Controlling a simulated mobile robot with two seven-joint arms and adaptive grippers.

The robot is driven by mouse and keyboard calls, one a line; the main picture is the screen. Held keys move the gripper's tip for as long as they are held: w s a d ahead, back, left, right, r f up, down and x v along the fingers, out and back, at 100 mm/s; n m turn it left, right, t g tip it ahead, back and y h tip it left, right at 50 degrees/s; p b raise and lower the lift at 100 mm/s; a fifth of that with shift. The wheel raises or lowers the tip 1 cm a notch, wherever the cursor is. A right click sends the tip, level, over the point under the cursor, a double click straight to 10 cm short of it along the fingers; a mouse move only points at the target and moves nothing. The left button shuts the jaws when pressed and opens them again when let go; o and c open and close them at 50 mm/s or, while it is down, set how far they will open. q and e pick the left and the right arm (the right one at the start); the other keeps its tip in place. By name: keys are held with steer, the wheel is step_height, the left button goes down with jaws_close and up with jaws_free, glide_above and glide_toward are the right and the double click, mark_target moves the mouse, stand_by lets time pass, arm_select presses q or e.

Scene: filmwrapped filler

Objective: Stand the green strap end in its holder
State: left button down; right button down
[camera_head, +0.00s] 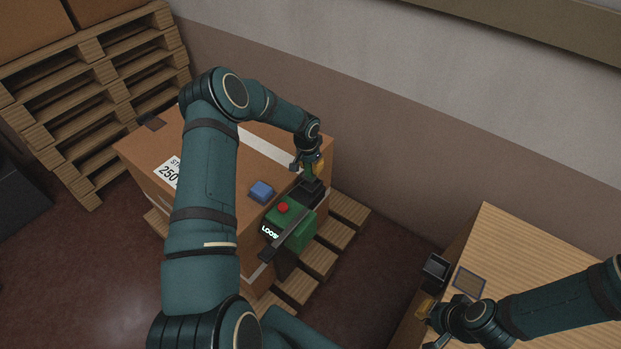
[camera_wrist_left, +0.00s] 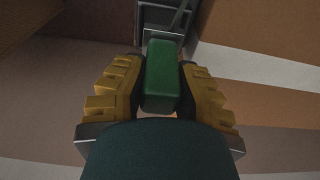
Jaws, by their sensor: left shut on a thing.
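My left gripper (camera_head: 313,170) is shut on the green strap end (camera_wrist_left: 162,78), a green block between its yellow fingers, seen in the left wrist view. In the head view the strap end is small and partly hidden by the gripper. A dark, open-topped holder (camera_head: 304,193) stands just below the gripper, beside the green machine. The holder also shows just past the block's far end in the wrist view (camera_wrist_left: 151,37); I cannot tell whether they touch. My right gripper (camera_head: 428,324) is at the wooden table's left edge, its jaws unclear.
A green machine (camera_head: 299,236) with a red button is at the carton's right side. A blue block (camera_head: 262,191) lies on the carton (camera_head: 218,140). A wall rises behind.

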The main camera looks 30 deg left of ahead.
mark_target(311, 176)
arm_select(q)
steer(key=shift+f, duration=2.55)
steer(key=shift+b, duration=0.35)
steer(key=c, duration=0.9)
jaws_free()
steer(key=shift+f, duration=0.1)
steer(key=shift+o, duration=0.2)
